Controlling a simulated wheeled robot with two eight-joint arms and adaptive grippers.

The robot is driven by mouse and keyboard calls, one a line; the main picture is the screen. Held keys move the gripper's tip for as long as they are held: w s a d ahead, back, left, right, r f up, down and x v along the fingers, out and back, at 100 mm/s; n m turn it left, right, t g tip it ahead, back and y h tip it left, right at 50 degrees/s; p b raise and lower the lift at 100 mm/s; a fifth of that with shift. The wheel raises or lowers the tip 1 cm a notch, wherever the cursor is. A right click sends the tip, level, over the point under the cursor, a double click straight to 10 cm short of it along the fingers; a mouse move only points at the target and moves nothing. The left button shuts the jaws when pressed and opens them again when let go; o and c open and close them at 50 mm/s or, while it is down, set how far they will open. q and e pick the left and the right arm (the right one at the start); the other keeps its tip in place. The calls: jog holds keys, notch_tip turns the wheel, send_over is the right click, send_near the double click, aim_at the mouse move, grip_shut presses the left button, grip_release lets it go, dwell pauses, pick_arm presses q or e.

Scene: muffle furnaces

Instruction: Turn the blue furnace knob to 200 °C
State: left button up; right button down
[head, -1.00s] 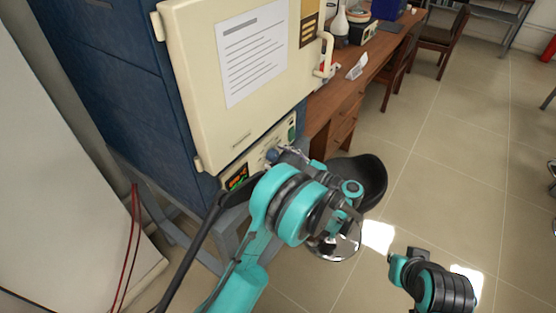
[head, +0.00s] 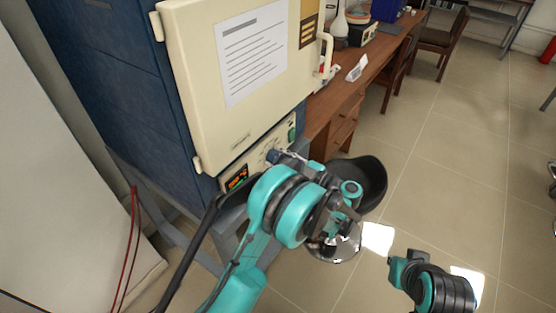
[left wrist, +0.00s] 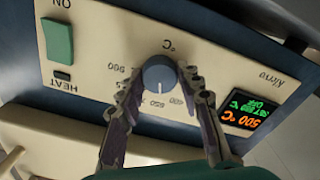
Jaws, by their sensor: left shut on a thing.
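The blue round knob (left wrist: 159,74) sits on the furnace's cream control panel (left wrist: 95,55), which appears upside down in the left wrist view. Numbers are printed around it, and a pale mark on the knob points down in that view. My left gripper (left wrist: 160,84) is shut on the knob, with one finger on each side. In the head view the knob (head: 272,156) is a small blue patch, partly hidden by my left gripper (head: 284,158). Only part of my right arm shows at the lower right; its gripper is not visible.
A display (left wrist: 247,111) with orange and green text is beside the knob; a green switch (left wrist: 57,40) is on the other side. The closed furnace door (head: 245,70) rises above the panel. A black stool (head: 362,180) and wooden desk (head: 345,100) stand behind my left arm.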

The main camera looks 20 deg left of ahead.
pick_arm(q)
jog(key=n+b, duration=0.1)
jog(key=n, duration=0.4)
jog(key=shift+f+n, duration=0.1)
jog(key=shift+n, duration=0.3)
jog(key=n+b, duration=0.1)
jog(key=n, duration=0.3)
jog(key=shift+n, duration=0.4)
jog(key=o, duration=1.2)
jog(key=shift+c, duration=0.2)
jog(key=v, duration=1.2)
